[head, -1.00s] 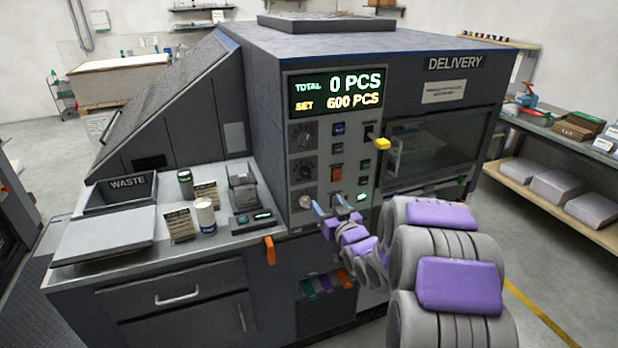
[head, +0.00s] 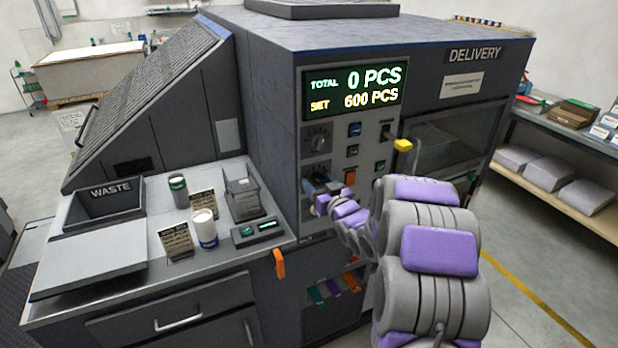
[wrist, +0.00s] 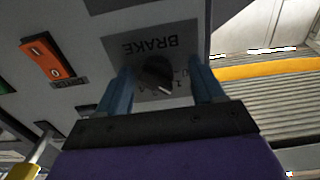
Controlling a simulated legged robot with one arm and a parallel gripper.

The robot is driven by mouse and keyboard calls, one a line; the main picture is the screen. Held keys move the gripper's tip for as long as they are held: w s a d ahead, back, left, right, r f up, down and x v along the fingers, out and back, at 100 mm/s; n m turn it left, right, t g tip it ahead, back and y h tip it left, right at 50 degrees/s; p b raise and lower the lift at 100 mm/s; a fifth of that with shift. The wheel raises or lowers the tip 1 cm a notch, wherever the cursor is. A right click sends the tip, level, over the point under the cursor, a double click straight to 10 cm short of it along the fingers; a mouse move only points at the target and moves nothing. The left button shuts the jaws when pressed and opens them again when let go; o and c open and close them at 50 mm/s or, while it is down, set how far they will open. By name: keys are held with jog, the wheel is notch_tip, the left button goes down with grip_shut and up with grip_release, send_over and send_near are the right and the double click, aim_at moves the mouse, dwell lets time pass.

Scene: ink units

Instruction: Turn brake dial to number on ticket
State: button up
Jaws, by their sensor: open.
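The brake dial (wrist: 157,72) is a black knob on a dark plate marked BRAKE (wrist: 150,42), which appears upside down in the wrist view. My gripper (wrist: 160,80) is open, with one blue finger on each side of the dial; I cannot tell whether they touch it. In the head view my gripper (head: 322,187) is at the lower dial on the control panel and largely hides it. Two small printed cards stand on the left counter, one in front (head: 176,240) and one behind (head: 203,204); their text is too small to read.
Another dial (head: 317,139) sits above on the panel, below the display (head: 354,89) reading 0 and 600 PCS. An orange switch (wrist: 47,57) is beside the brake plate. A yellow knob (head: 402,145) sticks out at right. White-lidded cup (head: 204,228) and waste bin (head: 108,203) occupy the counter.

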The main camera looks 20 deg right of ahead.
jog(key=shift+w, duration=0.15)
jog(key=shift+d, duration=0.5)
jog(key=shift+c, duration=0.9)
jog(key=shift+a, duration=0.3)
jog(key=c, duration=0.9)
